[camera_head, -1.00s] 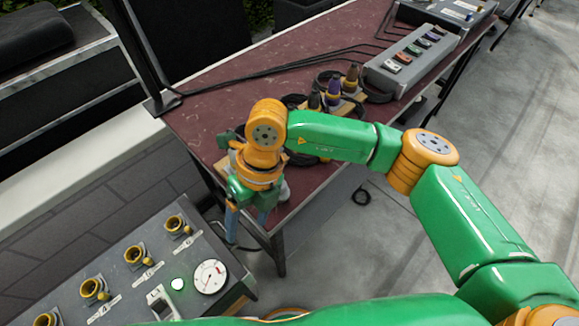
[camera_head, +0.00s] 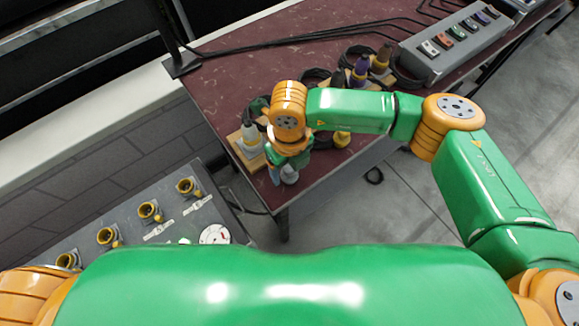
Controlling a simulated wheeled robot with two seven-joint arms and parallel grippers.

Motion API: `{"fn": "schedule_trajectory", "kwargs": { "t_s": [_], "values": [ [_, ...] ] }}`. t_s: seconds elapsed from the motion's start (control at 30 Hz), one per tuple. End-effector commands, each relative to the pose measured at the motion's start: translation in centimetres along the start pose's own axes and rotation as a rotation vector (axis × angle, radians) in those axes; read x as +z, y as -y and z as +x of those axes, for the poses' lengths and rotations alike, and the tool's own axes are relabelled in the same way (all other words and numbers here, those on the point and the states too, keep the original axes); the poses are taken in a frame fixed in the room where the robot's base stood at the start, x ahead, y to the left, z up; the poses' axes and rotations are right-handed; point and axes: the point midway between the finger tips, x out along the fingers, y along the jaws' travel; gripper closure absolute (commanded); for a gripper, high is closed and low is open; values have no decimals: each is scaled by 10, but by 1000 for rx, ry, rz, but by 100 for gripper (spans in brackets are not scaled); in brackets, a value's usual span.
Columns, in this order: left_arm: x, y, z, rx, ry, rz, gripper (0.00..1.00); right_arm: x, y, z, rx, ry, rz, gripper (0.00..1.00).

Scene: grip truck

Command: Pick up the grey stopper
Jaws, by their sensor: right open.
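My right gripper (camera_head: 281,175) is open and points down over the near left corner of the maroon table. A small rounded light-grey piece (camera_head: 290,174) shows right at its fingers; it may be the grey stopper. Whether it lies between the fingers or just beside them I cannot tell, as the gripper hides part of it. A whitish-grey plug (camera_head: 250,140) stands on a wooden block just left of the gripper. My left gripper is out of the picture.
Purple (camera_head: 360,72) and brown (camera_head: 381,60) plugs with black cables stand farther back on the maroon table (camera_head: 235,75). A yellow-based plug (camera_head: 341,139) is right of the gripper. A grey switch box (camera_head: 455,45) lies behind. A panel with yellow sockets (camera_head: 150,211) is at lower left.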

Motion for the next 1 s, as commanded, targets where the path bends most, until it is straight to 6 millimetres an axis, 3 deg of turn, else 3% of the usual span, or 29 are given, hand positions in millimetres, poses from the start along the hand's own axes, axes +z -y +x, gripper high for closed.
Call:
{"fn": "schedule_trajectory", "kwargs": {
  "t_s": [0.03,0.13,0.37,0.63,0.87,1.0],
  "values": [
    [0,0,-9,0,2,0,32,-2,0,5,1,-5,2,27],
    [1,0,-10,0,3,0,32,-1,0,20,0,-3,2,27],
    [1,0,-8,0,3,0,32,0,0,25,1,1,1,27],
    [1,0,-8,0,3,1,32,0,0,24,1,0,1,100],
    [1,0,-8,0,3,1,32,0,0,24,1,1,1,100],
    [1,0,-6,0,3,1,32,1,0,14,1,3,1,100]
  ]
}}
